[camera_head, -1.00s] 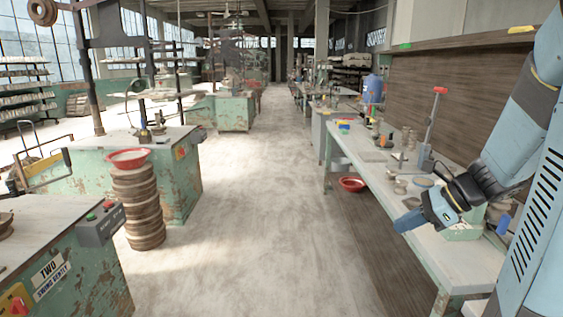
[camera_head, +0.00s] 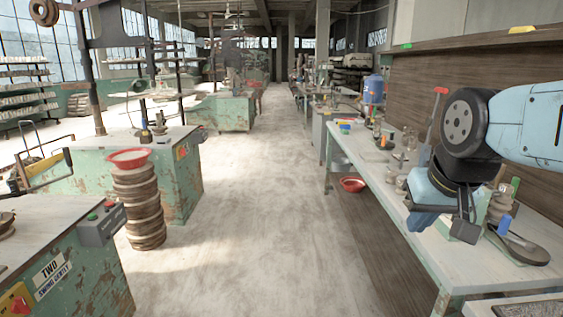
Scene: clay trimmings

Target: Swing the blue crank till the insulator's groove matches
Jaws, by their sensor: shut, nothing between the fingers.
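The crank shows a small blue grip (camera_head: 503,224) beside a dark round plate (camera_head: 527,250) at the near end of the right bench. A grey-brown ribbed piece (camera_head: 497,207), which looks like the insulator, stands just behind the grip, partly hidden by my arm. Its groove is too small to make out. My gripper (camera_head: 464,236) is shut and empty, pointing down to the left of the blue grip. It appears apart from it, though depth is hard to judge. My wrist hides part of the green fixture (camera_head: 472,231) there.
The right bench (camera_head: 425,235) holds several small pots and tools farther back. A wooden wall (camera_head: 460,90) closes the right side. The middle aisle (camera_head: 250,200) is clear.

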